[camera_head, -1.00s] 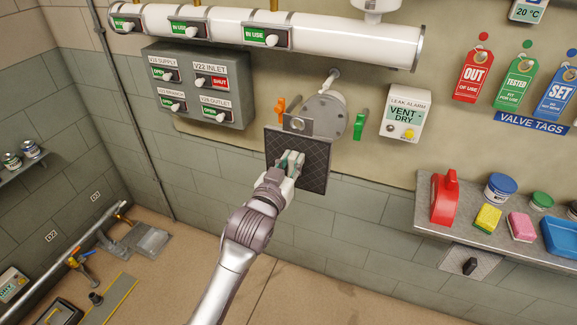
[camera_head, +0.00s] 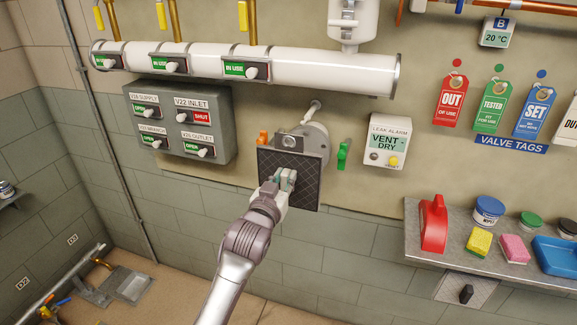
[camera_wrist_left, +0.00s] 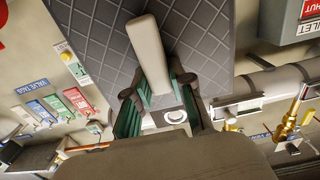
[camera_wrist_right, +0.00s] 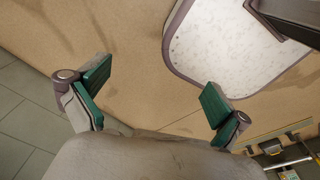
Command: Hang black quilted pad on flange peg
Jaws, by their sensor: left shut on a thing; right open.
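The black quilted pad (camera_head: 302,192) hangs in front of the wall, slightly tilted, with a grey holed tab (camera_head: 289,142) at its top. The tab overlaps the round grey flange (camera_head: 316,148) on the wall. The flange peg is not distinguishable, and I cannot tell whether the tab touches it. My left gripper (camera_head: 284,180) is shut on the pad's front. In the left wrist view its fingers (camera_wrist_left: 160,95) close around a pale bar on the pad (camera_wrist_left: 205,35). My right gripper (camera_wrist_right: 155,88) is open and empty above the floor.
Orange (camera_head: 263,138) and green (camera_head: 343,156) handles flank the flange. The valve panel (camera_head: 182,123) is left, the leak alarm box (camera_head: 387,143) right, and the white pipe (camera_head: 320,70) above.

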